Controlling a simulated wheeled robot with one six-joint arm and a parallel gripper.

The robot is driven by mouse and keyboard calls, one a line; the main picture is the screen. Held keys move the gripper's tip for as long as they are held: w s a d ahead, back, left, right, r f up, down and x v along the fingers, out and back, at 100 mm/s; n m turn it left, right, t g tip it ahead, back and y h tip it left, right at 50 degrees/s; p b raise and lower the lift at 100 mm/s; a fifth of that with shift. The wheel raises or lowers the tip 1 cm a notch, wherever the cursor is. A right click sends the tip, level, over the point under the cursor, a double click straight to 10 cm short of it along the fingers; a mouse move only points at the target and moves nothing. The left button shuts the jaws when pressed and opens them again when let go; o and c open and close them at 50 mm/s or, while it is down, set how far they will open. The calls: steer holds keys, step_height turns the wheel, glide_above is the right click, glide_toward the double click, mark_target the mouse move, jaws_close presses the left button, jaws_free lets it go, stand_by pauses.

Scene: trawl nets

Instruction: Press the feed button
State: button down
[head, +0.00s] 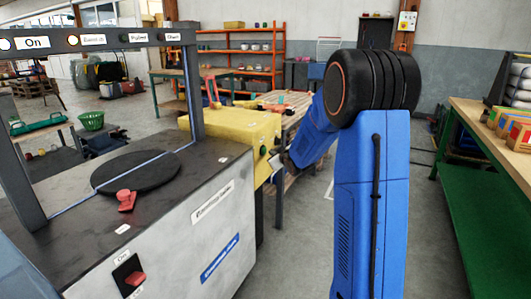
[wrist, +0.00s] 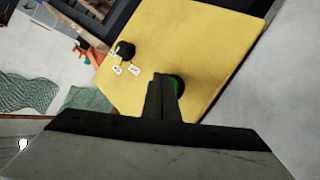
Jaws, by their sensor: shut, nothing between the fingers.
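The yellow machine housing (head: 232,133) stands behind the grey machine in the head view. Its yellow panel (wrist: 205,45) fills the upper middle of the wrist view. On it a green button (wrist: 178,84) sits partly hidden behind my fingers, and no label for it is readable. A black knob (wrist: 124,49) with two small white labels is to its upper left. My gripper (wrist: 162,77) is shut and empty, its tips just left of the green button in the picture. I cannot tell whether they touch the panel. In the head view my arm reaches toward the housing's right end.
The grey machine (head: 228,225) at left has a red push button (head: 126,200), a red switch (head: 135,278) and an overhead frame with "On" and other labels. A wooden-topped bench (head: 490,135) stands at right. Grey floor lies open between them.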

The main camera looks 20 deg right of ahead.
steer(key=shift+s+d, duration=0.1)
steer(key=shift+s+d, duration=0.75)
steer(key=shift+s, duration=0.25)
steer(key=shift+s+d, duration=0.75)
steer(key=shift+s, duration=0.2)
steer(key=s+a+r+m+g, duration=0.15)
steer(key=s+a, duration=0.35)
steer(key=s, duration=0.6)
steer(key=s+a+r+m+g, duration=0.1)
steer(key=s+a+r+g, duration=0.3)
steer(key=s, duration=0.6)
steer(key=s+a+f+m+g, duration=0.1)
steer(key=s+a+m, duration=0.1)
steer(key=s+a, duration=0.7)
steer(key=s+a+f+g, duration=0.1)
steer(key=s+a, duration=0.1)
steer(key=s, duration=0.8)
steer(key=s+a+f+g+y, duration=0.1)
steer(key=s+a+f+g, duration=0.1)
steer(key=s, duration=0.8)
steer(key=shift+a+f, duration=0.2)
steer(key=shift+a, duration=0.05)
